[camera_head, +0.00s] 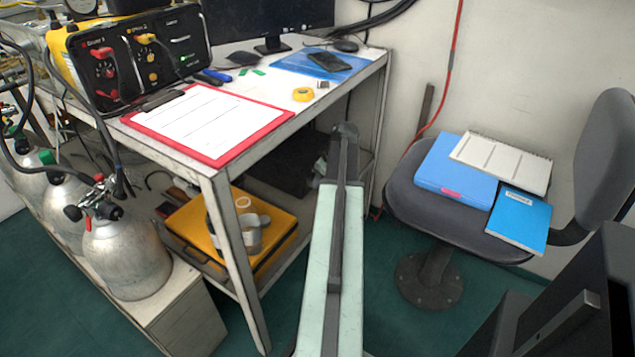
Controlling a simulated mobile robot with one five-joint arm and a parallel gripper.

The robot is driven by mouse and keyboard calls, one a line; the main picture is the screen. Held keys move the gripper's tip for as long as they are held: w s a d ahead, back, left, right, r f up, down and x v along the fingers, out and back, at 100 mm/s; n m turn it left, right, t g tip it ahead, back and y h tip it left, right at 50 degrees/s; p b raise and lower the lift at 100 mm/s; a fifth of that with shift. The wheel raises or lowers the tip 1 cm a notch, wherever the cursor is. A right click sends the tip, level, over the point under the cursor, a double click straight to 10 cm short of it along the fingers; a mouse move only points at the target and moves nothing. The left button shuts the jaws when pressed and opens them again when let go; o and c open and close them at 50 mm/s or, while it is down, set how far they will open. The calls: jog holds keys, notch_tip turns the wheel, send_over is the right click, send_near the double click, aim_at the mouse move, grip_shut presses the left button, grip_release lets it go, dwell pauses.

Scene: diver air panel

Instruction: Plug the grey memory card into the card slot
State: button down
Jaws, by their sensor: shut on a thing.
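My arm, pale green with dark grey parts, rises from the bottom middle of the head view to a dark joint in front of the table. I cannot make out any gripper jaws or what they hold. I cannot identify the grey memory card for certain. A small grey-and-dark piece (322,84) lies on the table beside the yellow tape roll; it is too small to tell what it is. I cannot make out the card slot. The black diver air panel (135,62), with red, yellow and green fittings, stands at the table's left.
The white table (258,150) carries a red clipboard (272,116), a yellow tape roll (303,94), a blue folder (290,63) and a monitor (270,18). Silver cylinders (125,255) stand at left. A chair (440,205) with folders stands at right. Green floor shows between.

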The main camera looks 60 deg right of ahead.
jog(key=shift+w, duration=1)
dwell(1.6)
jog(key=c, duration=1.5)
grip_release()
jog(key=p+v, duration=0.7)
jog(key=shift+s+r, duration=0.15)
jog(key=shift+r, duration=0.25)
